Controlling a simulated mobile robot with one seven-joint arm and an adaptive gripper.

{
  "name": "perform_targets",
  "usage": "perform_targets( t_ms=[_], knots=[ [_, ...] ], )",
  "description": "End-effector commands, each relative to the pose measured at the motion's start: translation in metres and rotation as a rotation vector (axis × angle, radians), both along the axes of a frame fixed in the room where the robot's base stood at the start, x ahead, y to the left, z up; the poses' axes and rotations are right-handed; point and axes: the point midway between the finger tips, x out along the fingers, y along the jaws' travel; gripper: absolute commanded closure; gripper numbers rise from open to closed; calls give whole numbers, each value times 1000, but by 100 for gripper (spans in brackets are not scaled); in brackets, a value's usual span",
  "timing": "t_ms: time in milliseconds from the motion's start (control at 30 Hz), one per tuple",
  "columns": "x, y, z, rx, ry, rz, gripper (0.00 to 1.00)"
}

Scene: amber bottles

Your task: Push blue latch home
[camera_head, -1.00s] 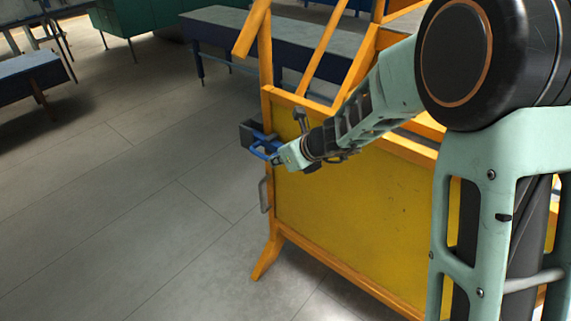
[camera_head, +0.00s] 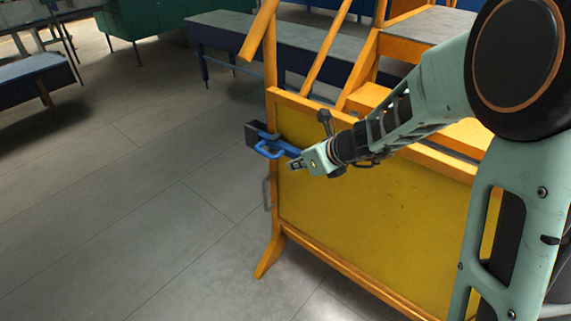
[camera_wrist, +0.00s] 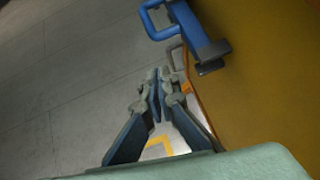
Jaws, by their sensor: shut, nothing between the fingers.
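The blue latch (camera_head: 283,148) is a flat bar with a looped handle (camera_head: 268,153). It lies across the left upright of the yellow panel, near a dark block (camera_head: 252,134) at its left end. In the wrist view the latch bar (camera_wrist: 193,30) shows at the top, with its handle loop to the left. My gripper (camera_head: 295,164) is shut and empty, just below and right of the handle, in front of the panel. In the wrist view its fingertips (camera_wrist: 159,80) are together, below the handle and apart from it. Whether the latch bar enters the dark block is unclear.
The yellow panel (camera_head: 365,215) has an orange frame and stands beside orange steps (camera_head: 375,97). A grey handle (camera_head: 267,193) is on its left edge below the latch. A dark blue bench (camera_head: 290,45) stands behind.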

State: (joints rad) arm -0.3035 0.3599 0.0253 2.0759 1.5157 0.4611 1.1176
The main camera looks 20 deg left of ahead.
Motion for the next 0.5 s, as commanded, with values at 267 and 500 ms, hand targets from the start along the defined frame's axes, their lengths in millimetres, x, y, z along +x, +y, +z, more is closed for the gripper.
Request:
perform_targets(
  t_ms=[267,500],
  knots=[
    [-19,-32,37,0,-1,-2,100],
    [-25,-40,44,-1,2,-1,100]
  ],
)
